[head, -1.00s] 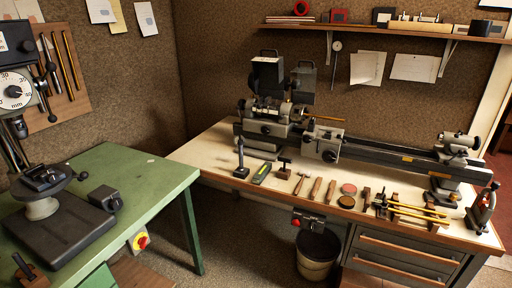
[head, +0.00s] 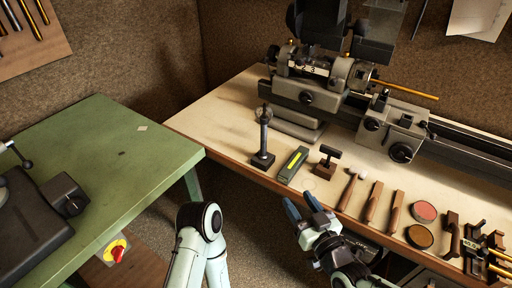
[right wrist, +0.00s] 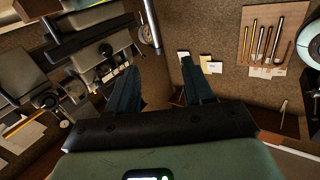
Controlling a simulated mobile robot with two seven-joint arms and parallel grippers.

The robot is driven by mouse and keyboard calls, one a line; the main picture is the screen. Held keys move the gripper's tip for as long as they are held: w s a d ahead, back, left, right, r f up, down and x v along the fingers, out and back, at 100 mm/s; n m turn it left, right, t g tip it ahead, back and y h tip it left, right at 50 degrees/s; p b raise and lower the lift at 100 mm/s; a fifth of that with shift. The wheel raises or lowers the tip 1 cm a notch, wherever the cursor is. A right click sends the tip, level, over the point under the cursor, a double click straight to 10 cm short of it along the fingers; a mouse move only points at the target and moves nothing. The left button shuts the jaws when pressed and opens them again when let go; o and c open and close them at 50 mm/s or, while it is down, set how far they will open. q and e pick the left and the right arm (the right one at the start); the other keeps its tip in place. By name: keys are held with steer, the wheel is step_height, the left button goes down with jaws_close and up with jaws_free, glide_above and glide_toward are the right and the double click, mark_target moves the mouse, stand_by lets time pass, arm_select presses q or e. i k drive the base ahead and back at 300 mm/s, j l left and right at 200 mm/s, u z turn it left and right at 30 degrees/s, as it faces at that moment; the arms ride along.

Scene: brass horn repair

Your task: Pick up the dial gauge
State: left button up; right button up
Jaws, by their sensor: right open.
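The dial gauge (head: 264,115) appears to be the small round piece on top of a dark upright post with a square black base. It stands on the bench's front left part, and its face is too small to read. My right gripper (head: 302,204) is open and empty, in front of the bench edge, to the right of and nearer than the gauge. In the right wrist view, the open fingers (right wrist: 164,82) have nothing between them. My left gripper is out of view.
A green-marked block (head: 292,164) and a dark T-shaped tool (head: 326,162) stand to the right of the gauge. A hammer (head: 349,188) and several hand tools lie farther right. The lathe (head: 305,92) stands behind. A green table (head: 100,150) is at left, across a gap.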

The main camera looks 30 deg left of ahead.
mark_target(265, 119)
steer(key=i+j, duration=0.25)
steer(key=j, duration=0.15)
steer(key=i+j, duration=0.2)
steer(key=j, duration=0.15)
steer(key=i+j, duration=0.25)
steer(key=j, duration=0.15)
